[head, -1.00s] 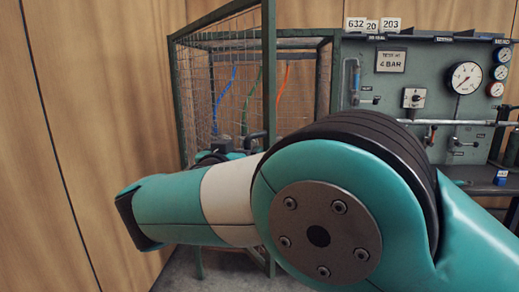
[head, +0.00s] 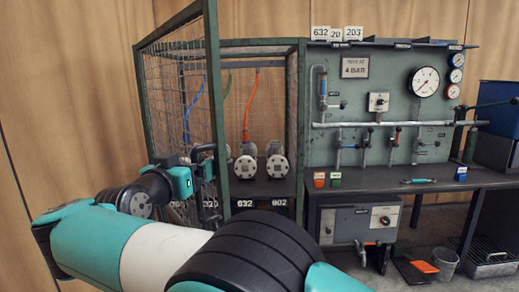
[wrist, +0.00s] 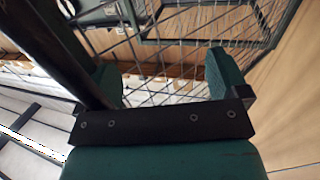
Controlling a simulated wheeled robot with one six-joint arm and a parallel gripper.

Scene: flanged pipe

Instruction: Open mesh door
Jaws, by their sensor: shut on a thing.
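The mesh door (head: 180,92) is a green frame with wire mesh on the left of the cage. It stands ajar, its free-edge post (head: 215,90) swung out toward me. A black handle (head: 204,150) sits by that edge. My gripper (head: 197,173) is at the handle and shut on it; the grip itself is partly hidden in the head view. In the wrist view my gripper (wrist: 162,82) has its two green fingers apart, with mesh beyond and a dark bar at left.
Inside the cage are flanged fittings (head: 248,167) with coloured hoses. To the right, a green gauge panel (head: 390,100) stands over a dark bench (head: 400,187). A wooden wall (head: 70,90) is close on the left. A bucket (head: 445,262) stands on the floor at right.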

